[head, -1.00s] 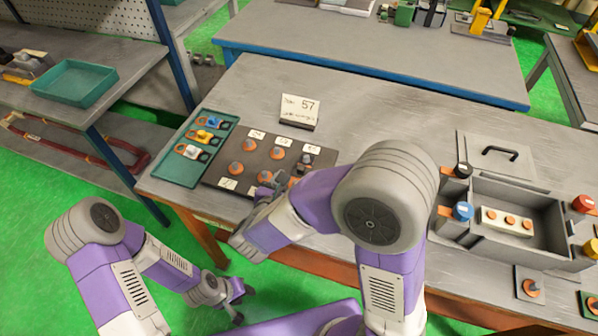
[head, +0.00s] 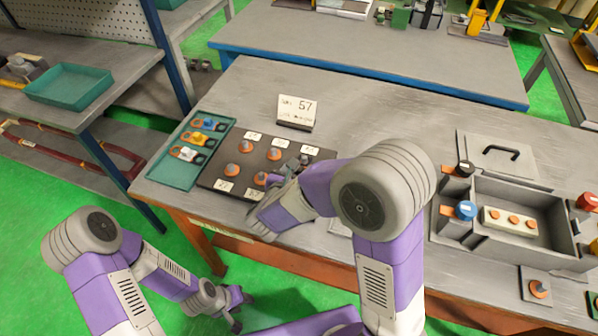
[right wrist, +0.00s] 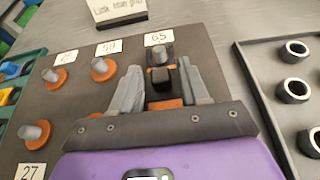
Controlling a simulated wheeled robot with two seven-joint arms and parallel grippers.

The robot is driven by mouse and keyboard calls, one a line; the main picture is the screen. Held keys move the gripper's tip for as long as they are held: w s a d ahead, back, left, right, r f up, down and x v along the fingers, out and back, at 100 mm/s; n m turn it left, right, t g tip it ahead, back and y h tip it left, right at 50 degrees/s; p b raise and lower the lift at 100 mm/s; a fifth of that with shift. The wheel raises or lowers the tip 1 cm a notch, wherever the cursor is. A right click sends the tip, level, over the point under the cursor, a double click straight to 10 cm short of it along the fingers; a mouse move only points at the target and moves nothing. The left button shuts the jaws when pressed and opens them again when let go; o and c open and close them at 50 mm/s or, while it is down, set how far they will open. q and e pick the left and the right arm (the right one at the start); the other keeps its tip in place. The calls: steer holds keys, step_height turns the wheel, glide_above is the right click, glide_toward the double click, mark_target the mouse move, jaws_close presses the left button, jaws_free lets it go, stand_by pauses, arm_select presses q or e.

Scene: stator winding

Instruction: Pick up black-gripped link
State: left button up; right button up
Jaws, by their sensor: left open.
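The black-gripped link (right wrist: 163,80) shows in the right wrist view as a black block with orange ends, at the peg labelled 65 on the dark board. My right gripper (right wrist: 160,82) has one finger on each side of the black block. I cannot tell whether the fingers press on it. In the head view my right gripper (head: 287,187) is low over the board's right side and its forearm hides part of it. My left gripper (head: 238,308) is open and empty, low over the floor in front of the table.
The dark board (head: 222,182) carries several orange-based pegs with number cards. A green tray (head: 170,172) with blue, yellow and white-gripped links is at its left. A sign (head: 296,112) stands behind. A grey box (head: 512,200) is at the right. A tray of dark rings (right wrist: 262,70) shows beside the board.

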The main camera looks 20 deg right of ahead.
jaws_close()
steer(key=shift+r, duration=0.1)
